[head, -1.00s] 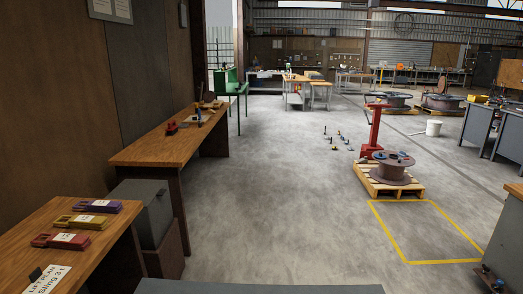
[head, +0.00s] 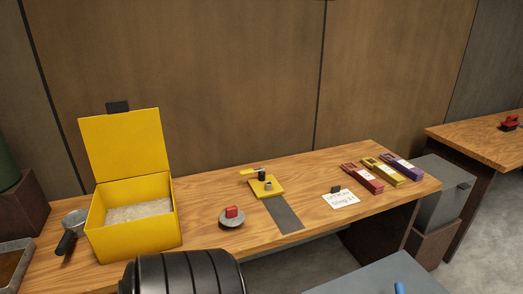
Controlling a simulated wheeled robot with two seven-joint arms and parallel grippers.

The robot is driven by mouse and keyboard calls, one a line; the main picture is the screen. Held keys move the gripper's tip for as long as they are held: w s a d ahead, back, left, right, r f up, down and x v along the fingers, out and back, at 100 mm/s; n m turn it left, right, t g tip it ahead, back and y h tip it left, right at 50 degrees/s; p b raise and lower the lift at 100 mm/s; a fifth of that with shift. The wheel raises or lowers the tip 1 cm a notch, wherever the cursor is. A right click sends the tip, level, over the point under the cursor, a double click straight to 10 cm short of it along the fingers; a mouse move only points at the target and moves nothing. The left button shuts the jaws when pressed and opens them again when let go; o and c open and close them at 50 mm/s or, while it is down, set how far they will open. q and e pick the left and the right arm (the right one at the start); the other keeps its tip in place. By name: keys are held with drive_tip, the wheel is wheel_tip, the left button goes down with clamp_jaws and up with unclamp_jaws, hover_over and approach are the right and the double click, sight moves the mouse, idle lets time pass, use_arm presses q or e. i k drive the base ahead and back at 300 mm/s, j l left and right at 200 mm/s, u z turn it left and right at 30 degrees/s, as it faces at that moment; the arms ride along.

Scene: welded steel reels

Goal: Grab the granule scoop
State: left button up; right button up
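The granule scoop (head: 72,226) lies at the left end of the wooden bench, just left of a yellow box. It has a grey metal bowl toward the back and a black handle pointing to the front left. The yellow box (head: 136,240) has its lid up and holds pale granules (head: 140,211). Neither of my grippers shows in the head view.
The wooden bench (head: 330,222) also holds a yellow clamp fixture (head: 267,187), a grey disc with a red block (head: 231,216), a sign card (head: 340,198) and red, yellow and purple tools (head: 383,170). A grey tray sits far left (head: 12,262).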

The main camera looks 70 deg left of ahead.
sight(74, 222)
drive_tip(key=u, duration=3.55)
